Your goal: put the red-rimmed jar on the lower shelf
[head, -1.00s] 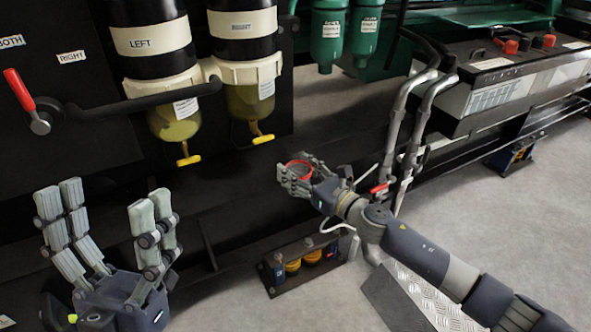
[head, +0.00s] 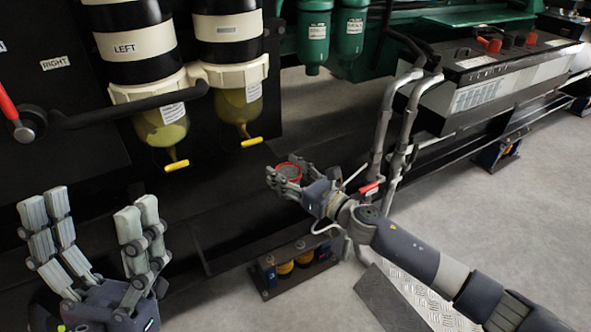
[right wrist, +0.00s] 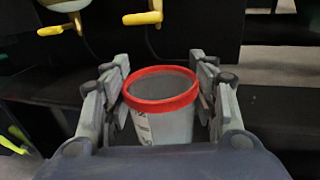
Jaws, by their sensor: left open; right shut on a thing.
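The red-rimmed jar (right wrist: 165,122) is upright between the fingers of my right gripper (right wrist: 165,105) in the right wrist view. It has a clear or grey body with a white label. In the head view the jar (head: 288,173) shows only its red rim and top, with the fingers hiding much of its body. My right gripper (head: 290,180) is shut on it in front of the dark machine frame. My left gripper (head: 95,235) is open and empty at the lower left. I cannot make out which surface is the lower shelf.
Two filter bowls with yellow drain handles (head: 176,165) hang left of the jar. Grey pipes (head: 390,125) with a red lever stand to its right. A mount with yellow parts (head: 294,262) sits below on the floor. A battery box (head: 495,75) is at the upper right.

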